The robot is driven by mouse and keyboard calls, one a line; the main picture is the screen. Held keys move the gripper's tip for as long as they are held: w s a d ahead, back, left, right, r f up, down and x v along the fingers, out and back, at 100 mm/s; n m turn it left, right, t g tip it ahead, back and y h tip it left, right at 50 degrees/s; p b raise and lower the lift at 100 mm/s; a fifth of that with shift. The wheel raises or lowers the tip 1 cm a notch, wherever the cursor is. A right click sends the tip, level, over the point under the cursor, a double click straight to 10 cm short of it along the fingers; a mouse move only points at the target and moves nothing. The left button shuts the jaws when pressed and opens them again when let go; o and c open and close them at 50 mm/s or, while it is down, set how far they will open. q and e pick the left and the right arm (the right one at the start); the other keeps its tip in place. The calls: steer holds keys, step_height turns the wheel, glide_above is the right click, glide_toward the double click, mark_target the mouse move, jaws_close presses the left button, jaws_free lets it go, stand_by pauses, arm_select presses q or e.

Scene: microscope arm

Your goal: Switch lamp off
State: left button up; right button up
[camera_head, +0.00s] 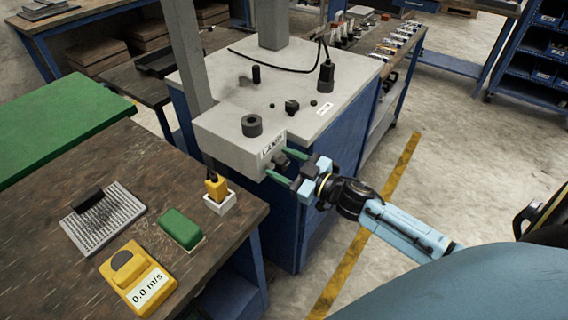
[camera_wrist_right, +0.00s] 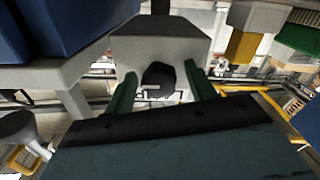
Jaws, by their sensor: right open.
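The lamp box (camera_head: 240,138), a light grey block with a black knob on top and a white "LAMP" label (camera_head: 272,146) on its front, sits at the front corner of the grey-topped blue cabinet. A small black knob (camera_head: 281,160) sticks out of its front face. My right gripper (camera_head: 281,167) is open, with its green fingers on either side of that knob. In the right wrist view the black knob (camera_wrist_right: 159,77) lies between the two green fingers (camera_wrist_right: 158,92). Whether the fingers touch it I cannot tell. My left gripper is not in view.
A wooden table on the left holds a yellow meter (camera_head: 138,279) reading 0.0 m/s, a green block (camera_head: 181,229), a metal grid plate (camera_head: 103,218) and a yellow tool in a white holder (camera_head: 219,203). A grey post (camera_head: 187,55) rises behind the lamp box. Open floor lies right of the cabinet.

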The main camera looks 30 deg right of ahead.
steer(key=shift+c, duration=0.2)
steer(key=c, duration=0.9)
steer(key=n, duration=0.4)
steer(key=shift+p, duration=0.3)
steer(key=n, duration=0.4)
steer(key=shift+n, duration=0.3)
steer(key=n, duration=0.4)
steer(key=shift+f+n+b, duration=0.1)
steer(key=shift+n+b, duration=0.2)
steer(key=shift+b, duration=0.05)
steer(key=n+b, duration=0.1)
steer(key=n, duration=0.3)
steer(key=shift+n, duration=0.3)
